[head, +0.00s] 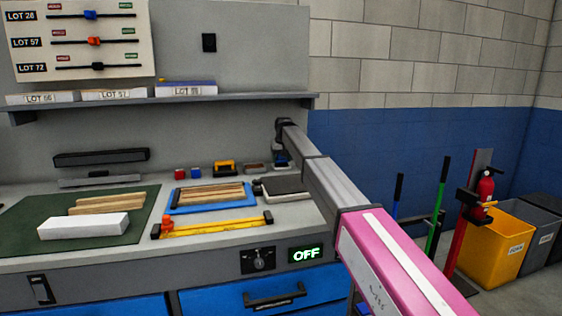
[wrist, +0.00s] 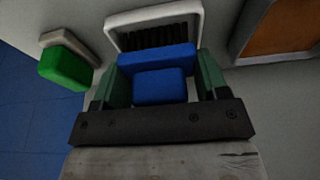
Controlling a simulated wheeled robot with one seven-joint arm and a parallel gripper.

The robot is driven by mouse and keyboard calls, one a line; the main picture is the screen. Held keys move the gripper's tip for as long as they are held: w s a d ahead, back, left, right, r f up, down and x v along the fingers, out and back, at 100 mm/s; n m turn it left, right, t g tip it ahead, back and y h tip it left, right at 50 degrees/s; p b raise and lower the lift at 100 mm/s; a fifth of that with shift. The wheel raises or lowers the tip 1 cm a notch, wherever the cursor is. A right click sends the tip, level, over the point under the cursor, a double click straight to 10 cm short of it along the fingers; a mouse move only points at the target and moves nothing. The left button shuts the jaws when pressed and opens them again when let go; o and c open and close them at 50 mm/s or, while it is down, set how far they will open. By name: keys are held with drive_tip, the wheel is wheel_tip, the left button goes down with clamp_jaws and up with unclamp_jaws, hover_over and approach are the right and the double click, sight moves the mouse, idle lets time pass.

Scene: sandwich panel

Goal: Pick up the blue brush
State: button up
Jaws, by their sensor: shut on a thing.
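The blue brush (wrist: 160,87) is between my gripper's green fingers in the wrist view, one finger on each side of its blue body. Dark bristles and a pale frame show just beyond the blue part. My gripper (wrist: 160,72) is shut on it. In the head view my gripper (head: 282,158) is at the back of the bench, below the shelf. I cannot tell whether the brush touches the bench top.
A green-topped block (wrist: 65,68) lies left of the brush, and a brown-faced tray (wrist: 283,25) is at upper right. On the bench are a blue tray (head: 180,209) with wooden strips, a yellow bar tool (head: 212,228) and a white block (head: 83,226). A shelf (head: 240,97) hangs above.

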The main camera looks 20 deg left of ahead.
wheel_tip(320, 180, up, 7)
drive_tip(key=shift+f, duration=0.1)
drive_tip(key=s+d, duration=0.3)
drive_tip(key=s, duration=0.2)
drive_tip(key=s+d, duration=0.4)
drive_tip(key=s, duration=0.2)
drive_tip(key=s+d, duration=0.3)
drive_tip(key=s, duration=0.2)
drive_tip(key=shift+s+d+f, duration=0.15)
drive_tip(key=shift+s+f, duration=0.1)
drive_tip(key=shift+s, duration=0.15)
drive_tip(key=o, duration=0.3)
drive_tip(key=shift+c, duration=0.8)
